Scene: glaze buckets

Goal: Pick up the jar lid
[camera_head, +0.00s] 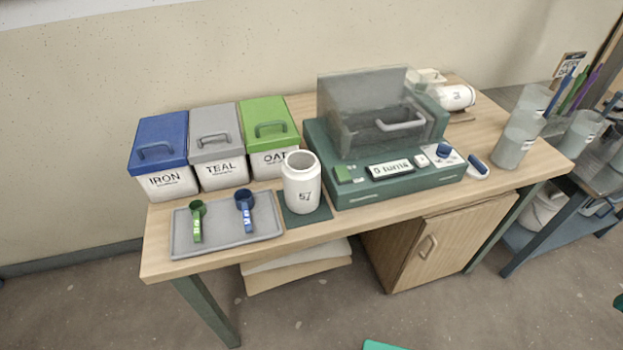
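A white open-topped jar (301,184) marked 57 stands upright on a dark green mat (291,219) at the front of the wooden table. Its mouth is uncovered. I cannot clearly make out a jar lid. A small white piece with a blue top (478,166) lies at the right of the green machine; I cannot tell whether it is the lid. My gripper is not in view.
A green machine (335,188) with a clear hood stands right of the jar. Three lidded bins, blue (161,145), grey (217,150) and green (270,128), stand at the left behind a grey tray (225,236) with two scoops. Clear cups (515,140) stand at the right.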

